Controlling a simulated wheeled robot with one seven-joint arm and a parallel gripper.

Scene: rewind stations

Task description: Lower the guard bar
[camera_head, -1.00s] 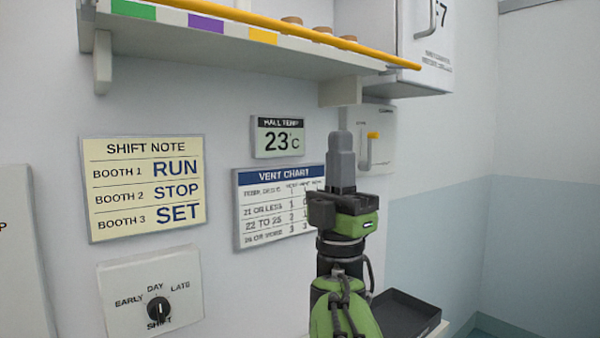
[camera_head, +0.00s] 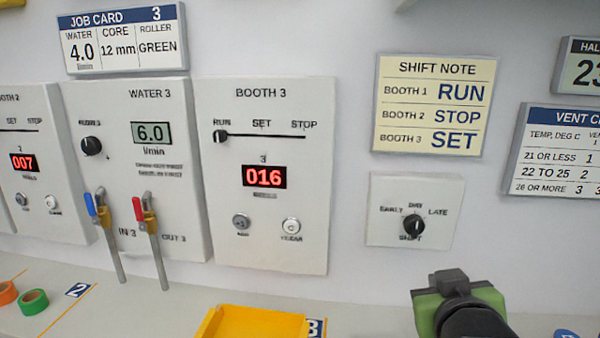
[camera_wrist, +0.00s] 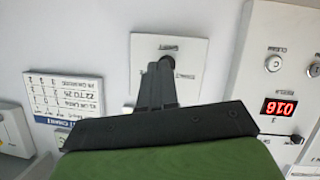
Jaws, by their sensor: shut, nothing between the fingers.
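The guard bar is not clearly in view now. A small yellow piece (camera_head: 10,3) shows at the top left edge of the head view; I cannot tell if it belongs to the bar. My gripper (camera_wrist: 160,68) is shut and empty in the wrist view, its fingers pointing at the wall near the shift dial panel (camera_wrist: 189,55). In the head view my gripper (camera_head: 455,284) is at the lower right, below the shift dial panel (camera_head: 385,226); its fingertips are hidden there.
Booth 3's panel (camera_head: 262,95) and the Water 3 panel (camera_head: 130,175), with red and blue levers, are on the wall. A yellow tray (camera_head: 250,325) and tape rolls (camera_head: 34,301) are on the counter (camera_head: 160,310). The vent chart (camera_head: 560,150) is at right.

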